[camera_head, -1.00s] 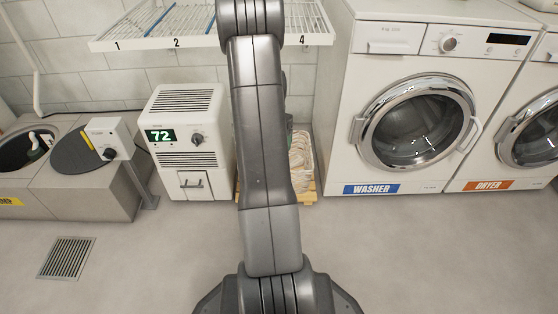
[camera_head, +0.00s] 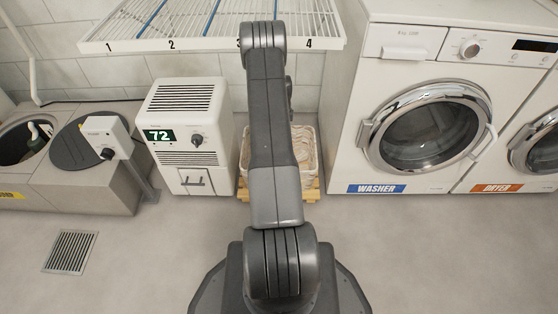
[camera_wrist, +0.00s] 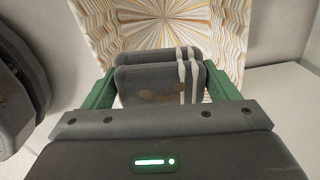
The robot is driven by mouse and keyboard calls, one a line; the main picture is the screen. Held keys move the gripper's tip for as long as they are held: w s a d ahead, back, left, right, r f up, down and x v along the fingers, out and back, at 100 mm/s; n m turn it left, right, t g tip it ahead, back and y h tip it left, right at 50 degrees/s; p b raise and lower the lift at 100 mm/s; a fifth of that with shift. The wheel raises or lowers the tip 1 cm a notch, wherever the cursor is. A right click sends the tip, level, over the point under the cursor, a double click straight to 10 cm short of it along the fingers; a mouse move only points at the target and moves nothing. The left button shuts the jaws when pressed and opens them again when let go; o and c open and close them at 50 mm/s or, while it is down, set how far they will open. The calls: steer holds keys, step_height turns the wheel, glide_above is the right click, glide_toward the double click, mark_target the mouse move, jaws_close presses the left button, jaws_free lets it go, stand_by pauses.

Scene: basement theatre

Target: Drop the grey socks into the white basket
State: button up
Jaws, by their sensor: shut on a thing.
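In the wrist view, my gripper (camera_wrist: 160,80) has green fingers shut on the grey socks (camera_wrist: 148,88), a folded dark grey bundle with white stripes at its right side and brownish patches. Beyond the socks, the pale ribbed inside of the white basket (camera_wrist: 160,22) fills the top middle of the view. In the head view, the basket (camera_head: 307,150) stands on a small wooden pallet, partly hidden behind my arm. The gripper and socks are hidden there. I cannot tell how high the socks are above the basket rim.
A white unit reading 72 (camera_head: 188,135) stands left of the basket. The washer (camera_head: 410,110) is to the right, with the dryer (camera_head: 520,150) beyond. A wire shelf (camera_head: 205,25) hangs above. The grey floor in front is clear, with a drain grate (camera_head: 70,251) at left.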

step_height(320, 180, down, 5)
steer(key=shift+f+b, duration=0.15)
steer(key=shift+b, duration=0.7)
steer(key=o, duration=0.9)
step_height(320, 180, up, 8)
steer(key=shift+f+p, duration=0.2)
steer(key=shift+p, duration=1.05)
steer(key=shift+s+f, duration=0.1)
steer(key=shift+s, duration=0.05)
